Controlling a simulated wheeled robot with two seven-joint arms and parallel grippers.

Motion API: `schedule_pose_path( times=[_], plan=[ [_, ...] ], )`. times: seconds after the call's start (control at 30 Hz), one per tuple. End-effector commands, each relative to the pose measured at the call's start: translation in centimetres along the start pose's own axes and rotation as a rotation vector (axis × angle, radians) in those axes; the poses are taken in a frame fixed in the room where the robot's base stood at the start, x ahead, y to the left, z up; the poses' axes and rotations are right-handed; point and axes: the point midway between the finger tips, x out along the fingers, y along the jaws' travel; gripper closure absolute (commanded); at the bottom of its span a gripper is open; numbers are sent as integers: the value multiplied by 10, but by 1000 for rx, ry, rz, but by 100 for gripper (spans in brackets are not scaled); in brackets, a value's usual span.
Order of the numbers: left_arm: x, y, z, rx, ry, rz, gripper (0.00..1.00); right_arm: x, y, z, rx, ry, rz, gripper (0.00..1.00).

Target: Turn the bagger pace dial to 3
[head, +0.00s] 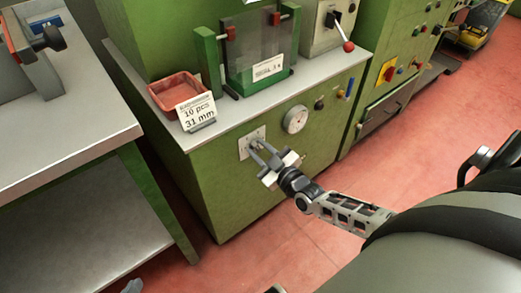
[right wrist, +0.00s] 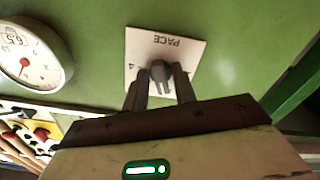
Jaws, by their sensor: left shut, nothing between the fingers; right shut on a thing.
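The pace dial is a dark grey knob (right wrist: 160,73) on a white plate (right wrist: 143,42) marked PACE, upside down in the right wrist view. In the head view the plate (head: 243,147) is on the green machine front. My right gripper (head: 258,149) is at the dial, its fingers either side of the knob and shut on it; it also shows in the right wrist view (right wrist: 161,86). The fingers hide part of the scale, and I cannot read the knob's setting. A small grey part at the bottom edge of the head view appears to be my left gripper (head: 132,287), shut and away from the dial.
A grey table (head: 75,110) stands at left. Red floor is clear in front.

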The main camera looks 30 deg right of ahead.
Motion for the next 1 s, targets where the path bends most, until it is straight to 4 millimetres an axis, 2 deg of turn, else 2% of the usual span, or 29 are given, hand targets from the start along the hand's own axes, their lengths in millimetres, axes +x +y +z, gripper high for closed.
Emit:
schedule_pose_path(
  times=[0.7,1.0],
  plan=[
    [0,-1,2,-2,-7,-3,100,-1,-2,1,634,-2,0,96],
    [0,-1,2,-4,-5,-2,100,-1,-2,0,830,-2,-1,96]
  ],
)
